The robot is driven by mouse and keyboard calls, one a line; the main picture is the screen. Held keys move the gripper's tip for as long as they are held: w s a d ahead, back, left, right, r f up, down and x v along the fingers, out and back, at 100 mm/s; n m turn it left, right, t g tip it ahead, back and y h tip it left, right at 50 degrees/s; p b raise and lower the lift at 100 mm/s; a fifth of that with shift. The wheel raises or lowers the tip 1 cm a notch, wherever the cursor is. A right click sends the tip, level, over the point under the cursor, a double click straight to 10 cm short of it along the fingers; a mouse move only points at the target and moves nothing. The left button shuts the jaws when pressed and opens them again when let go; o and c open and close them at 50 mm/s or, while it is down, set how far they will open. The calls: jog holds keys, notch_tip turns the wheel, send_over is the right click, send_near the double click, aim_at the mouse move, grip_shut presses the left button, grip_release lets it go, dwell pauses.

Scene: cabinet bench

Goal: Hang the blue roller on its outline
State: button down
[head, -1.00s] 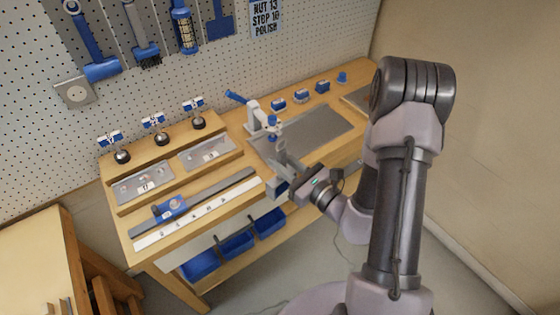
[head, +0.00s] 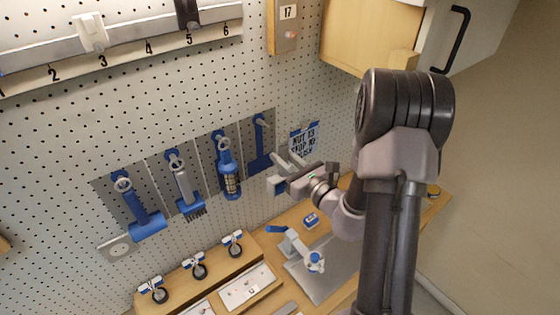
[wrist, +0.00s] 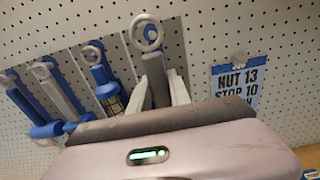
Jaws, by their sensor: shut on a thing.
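My gripper (head: 276,170) is raised at the pegboard, just in front of the rightmost tool outline (head: 260,135), a blue shape on a dark grey panel. In the wrist view, my gripper (wrist: 164,85) is shut on a grey handle with a ring at its top, which I take to be the blue roller (wrist: 157,80). The ring stands up in front of the outline (wrist: 180,60) and covers part of it. The roller's lower part is hidden behind my gripper. I cannot tell whether the ring touches the board or a peg.
Left of the outline hang a blue bottle-like tool (head: 229,180), a brush (head: 186,185) and a blue mallet-like tool (head: 140,210). A sign (head: 304,140) is close on the right. Below are a clamp (head: 300,250) and a blue block (head: 311,220) on the bench.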

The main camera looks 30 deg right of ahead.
jog(key=shift+s+r, duration=0.15)
jog(key=shift+r, duration=0.1)
jog(key=shift+w+a+f+p, duration=0.1)
jog(key=shift+w+a+p, duration=0.3)
jog(key=shift+w, duration=0.7)
jog(key=shift+w+a+f+p, duration=0.1)
jog(key=shift+w+p, duration=0.55)
jog(key=shift+w, duration=0.45)
jog(key=shift+w+a+f+p, duration=0.15)
jog(key=shift+w+p, duration=0.35)
jog(key=shift+w, duration=0.6)
jog(key=shift+w+a+f+b, duration=0.15)
jog(key=shift+w+f+b, duration=0.3)
jog(key=shift+w, duration=0.2)
jog(key=shift+r, duration=0.1)
jog(key=c, duration=1.1)
grip_release()
jog(key=s+d+b, duration=0.1)
jog(key=s, duration=0.4)
jog(key=s+d+b, duration=0.1)
jog(key=s, duration=0.5)
jog(key=s+d+b, duration=0.1)
jog(key=s+b, duration=0.1)
jog(key=s, duration=0.4)
jog(key=shift+s+d, duration=0.1)
jog(key=shift+d, duration=0.05)
